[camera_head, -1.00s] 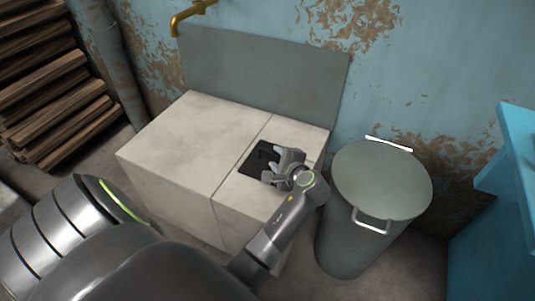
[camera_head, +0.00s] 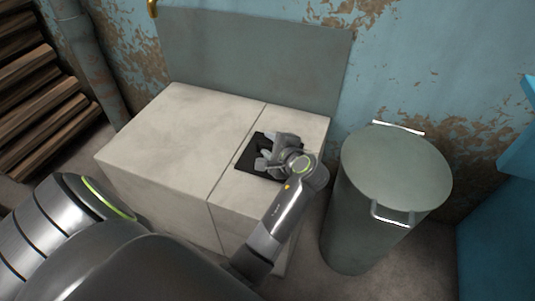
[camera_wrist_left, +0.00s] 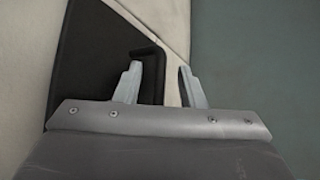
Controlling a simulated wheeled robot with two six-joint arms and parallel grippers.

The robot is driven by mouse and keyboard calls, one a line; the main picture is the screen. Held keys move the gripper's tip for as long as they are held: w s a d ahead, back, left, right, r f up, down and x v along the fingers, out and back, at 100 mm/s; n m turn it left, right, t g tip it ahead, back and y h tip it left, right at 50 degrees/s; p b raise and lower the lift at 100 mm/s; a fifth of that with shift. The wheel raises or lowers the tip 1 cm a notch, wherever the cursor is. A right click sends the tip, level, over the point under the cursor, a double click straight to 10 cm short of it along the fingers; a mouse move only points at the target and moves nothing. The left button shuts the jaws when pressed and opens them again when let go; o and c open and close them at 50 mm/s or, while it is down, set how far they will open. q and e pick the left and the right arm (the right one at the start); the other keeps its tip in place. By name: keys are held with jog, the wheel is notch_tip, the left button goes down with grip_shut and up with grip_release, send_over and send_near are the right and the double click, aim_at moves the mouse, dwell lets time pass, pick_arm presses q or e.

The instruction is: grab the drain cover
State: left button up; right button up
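The drain cover (camera_head: 245,165) is a flat black square with a raised bar handle, set in the top of a pale stone block. In the head view my left gripper (camera_head: 268,151) is over it and hides much of it. In the left wrist view the black cover (camera_wrist_left: 95,60) lies to the left, and its handle bar (camera_wrist_left: 150,52) shows between the two fingers of my left gripper (camera_wrist_left: 158,72). The fingers are apart, with the handle closer to the left finger. I cannot tell whether they touch it. My right gripper is not in view.
The pale block's top (camera_head: 185,130) is bare left of the cover. A grey-green panel (camera_head: 255,60) stands behind it. A lidded grey-green bin (camera_head: 395,170) with metal handles stands close on the right. Stacked wood (camera_head: 40,110) is at the far left.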

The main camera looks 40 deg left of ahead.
pick_arm(q)
jog(key=shift+d, duration=0.1)
grip_shut()
jog(key=shift+r, duration=0.1)
